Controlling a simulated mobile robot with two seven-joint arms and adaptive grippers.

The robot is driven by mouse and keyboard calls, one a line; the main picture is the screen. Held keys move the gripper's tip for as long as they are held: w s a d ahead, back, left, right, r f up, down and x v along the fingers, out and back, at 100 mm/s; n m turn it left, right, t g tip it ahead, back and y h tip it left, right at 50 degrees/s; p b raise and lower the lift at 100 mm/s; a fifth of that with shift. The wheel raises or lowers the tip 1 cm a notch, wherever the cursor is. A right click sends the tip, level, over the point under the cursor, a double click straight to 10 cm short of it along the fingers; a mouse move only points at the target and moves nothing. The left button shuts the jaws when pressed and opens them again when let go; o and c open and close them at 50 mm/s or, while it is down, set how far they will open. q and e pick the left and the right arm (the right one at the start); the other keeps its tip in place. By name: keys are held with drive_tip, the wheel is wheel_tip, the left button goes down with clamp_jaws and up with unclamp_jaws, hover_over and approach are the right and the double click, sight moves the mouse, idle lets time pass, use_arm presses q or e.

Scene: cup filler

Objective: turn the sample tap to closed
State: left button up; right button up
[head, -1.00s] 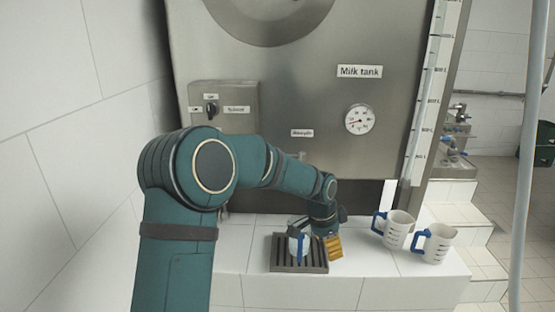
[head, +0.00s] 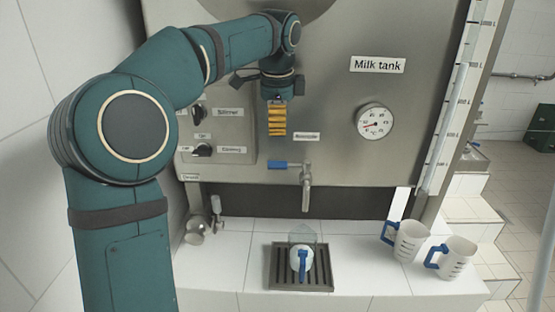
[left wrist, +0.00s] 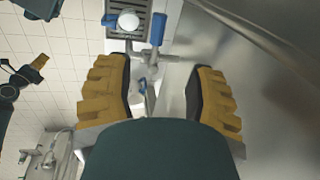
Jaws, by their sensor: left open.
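The sample tap (head: 307,180) sticks out of the tank front, with its spout pointing down. Its blue lever (head: 278,165) points left, about level, in the head view. My left gripper (head: 277,134) points down, open and empty, just above the lever and apart from it. In the left wrist view its yellow fingers (left wrist: 157,98) are spread, and the tap's metal pipe (left wrist: 150,57) and blue lever (left wrist: 158,28) show beyond them. What seems to be part of my right gripper (left wrist: 38,62) shows small at the left there; its jaws are unclear.
A white cup with a blue handle (head: 301,261) stands on the slotted drip tray (head: 322,287) below the spout. Two more white cups (head: 409,242) (head: 457,257) stand at the right of the ledge. A switch panel (head: 240,135) is left of my gripper.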

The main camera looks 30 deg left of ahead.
sight(277, 162)
use_arm(q)
drive_tip(key=f, duration=0.4)
drive_tip(key=w+a+f+b, duration=0.1)
drive_tip(key=f, duration=0.7)
drive_tip(key=shift+w+a+f+b, duration=0.15)
drive_tip(key=shift+w+f+b, duration=0.2)
drive_tip(key=shift+w, duration=0.05)
drive_tip(key=shift+o, duration=0.3)
clamp_jaws()
